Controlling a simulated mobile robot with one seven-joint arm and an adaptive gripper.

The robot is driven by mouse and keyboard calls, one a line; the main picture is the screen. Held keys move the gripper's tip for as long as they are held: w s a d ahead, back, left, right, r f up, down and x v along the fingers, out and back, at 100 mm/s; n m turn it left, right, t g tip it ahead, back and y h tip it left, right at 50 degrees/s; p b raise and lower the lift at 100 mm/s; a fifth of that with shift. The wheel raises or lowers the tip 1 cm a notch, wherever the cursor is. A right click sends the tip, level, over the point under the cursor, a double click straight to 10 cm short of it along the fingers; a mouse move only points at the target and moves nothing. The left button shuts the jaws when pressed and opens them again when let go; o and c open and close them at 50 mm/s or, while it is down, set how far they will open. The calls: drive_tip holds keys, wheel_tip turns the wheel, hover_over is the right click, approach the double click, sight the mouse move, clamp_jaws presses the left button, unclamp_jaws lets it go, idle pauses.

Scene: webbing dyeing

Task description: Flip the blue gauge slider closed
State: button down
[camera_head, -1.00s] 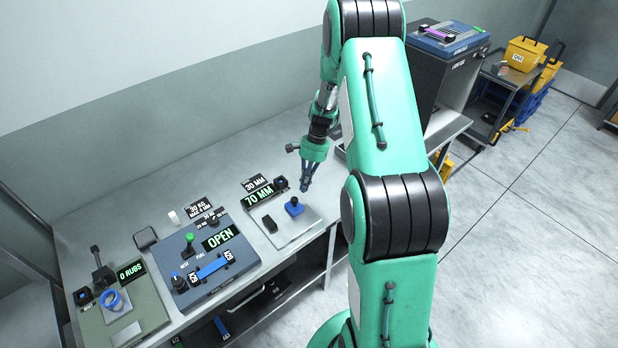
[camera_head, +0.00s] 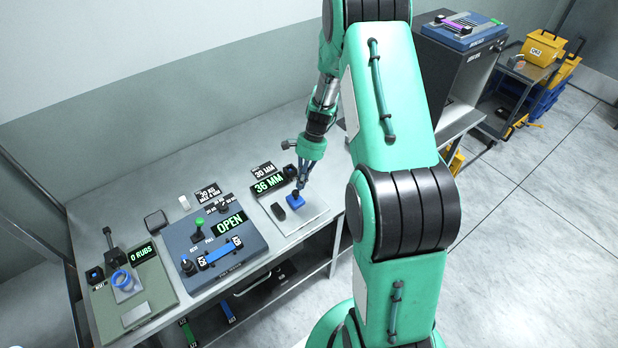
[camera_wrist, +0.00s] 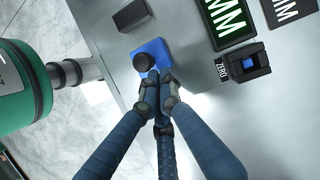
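The blue gauge slider (camera_head: 294,201) is a flat blue block on a pale plate, with a round black knob on top. It also shows in the wrist view (camera_wrist: 162,50), with a narrow gap to a dark fixed block (camera_wrist: 133,15). The same dark block (camera_head: 279,212) is left of it in the head view. The gauge display (camera_head: 268,184) reads 36 MM. My gripper (camera_wrist: 158,80) has its fingertips drawn together at the side of the knob, seemingly touching it. They do not visibly wrap around the knob.
A 30 MM sign (camera_head: 264,170) stands behind the display. Left is a blue-grey tester (camera_head: 205,285) reading OPEN, then a green rub tester (camera_head: 140,297) reading 0 RUBS. Bare bench lies behind the gauge.

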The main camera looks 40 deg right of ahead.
sight(290, 199)
drive_tip(key=a, duration=0.3)
drive_tip(key=shift+a, duration=0.3)
drive_tip(key=shift+w+d+p, duration=0.15)
drive_tip(key=shift+d+p, duration=0.15)
drive_tip(key=shift+d, duration=0.4)
drive_tip(key=d, duration=0.2)
drive_tip(key=w+d+r, duration=0.1)
drive_tip(key=s+v, duration=0.1)
drive_tip(key=v, duration=0.7)
drive_tip(key=shift+w+r+p, duration=0.4)
drive_tip(key=shift+w+r, duration=0.05)
drive_tip(key=shift+d, duration=0.1)
